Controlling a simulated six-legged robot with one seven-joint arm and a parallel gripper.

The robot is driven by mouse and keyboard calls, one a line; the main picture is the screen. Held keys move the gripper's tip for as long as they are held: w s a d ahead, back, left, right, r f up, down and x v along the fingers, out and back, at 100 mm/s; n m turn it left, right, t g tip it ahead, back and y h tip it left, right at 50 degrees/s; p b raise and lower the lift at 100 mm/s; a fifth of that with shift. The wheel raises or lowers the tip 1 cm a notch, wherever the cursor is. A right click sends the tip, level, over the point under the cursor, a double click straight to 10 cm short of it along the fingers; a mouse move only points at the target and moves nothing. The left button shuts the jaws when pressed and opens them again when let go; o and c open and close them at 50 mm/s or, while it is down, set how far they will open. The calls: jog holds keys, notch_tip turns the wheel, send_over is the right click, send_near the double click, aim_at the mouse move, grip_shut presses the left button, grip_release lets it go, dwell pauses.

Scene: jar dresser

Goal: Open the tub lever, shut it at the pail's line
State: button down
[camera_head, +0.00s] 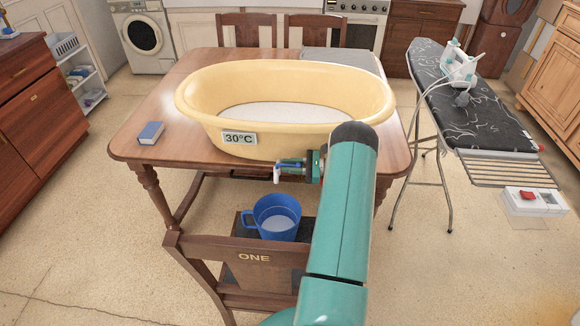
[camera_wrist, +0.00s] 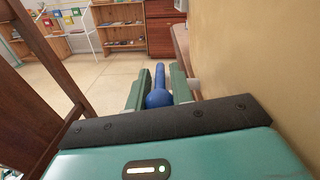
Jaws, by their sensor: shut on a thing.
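A cream tub (camera_head: 200,108) with a "30°C" label stands on the wooden table, holding pale liquid. A small tap with a white spout (camera_head: 277,174) sticks out below its front rim. My gripper (camera_head: 290,164) is at this tap. In the wrist view my gripper (camera_wrist: 158,92) is shut on the blue tub lever (camera_wrist: 159,76), which lies between its fingers. A blue pail (camera_head: 264,225) with a handle stands below the spout on a chair seat, with pale liquid inside. I cannot make out its line, or a stream from the spout.
The chair (camera_head: 200,247) marked "ONE" stands before the table (camera_head: 135,128). A blue book (camera_head: 151,132) lies at the table's left. An ironing board (camera_head: 440,100) with an iron stands at the right. Floor is open to the left.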

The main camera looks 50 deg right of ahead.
jog(key=c, duration=1.5)
grip_release()
jog(key=v, duration=1.3)
jog(key=shift+s+d, duration=0.2)
jog(key=shift+s, duration=0.1)
jog(key=shift+a, duration=0.1)
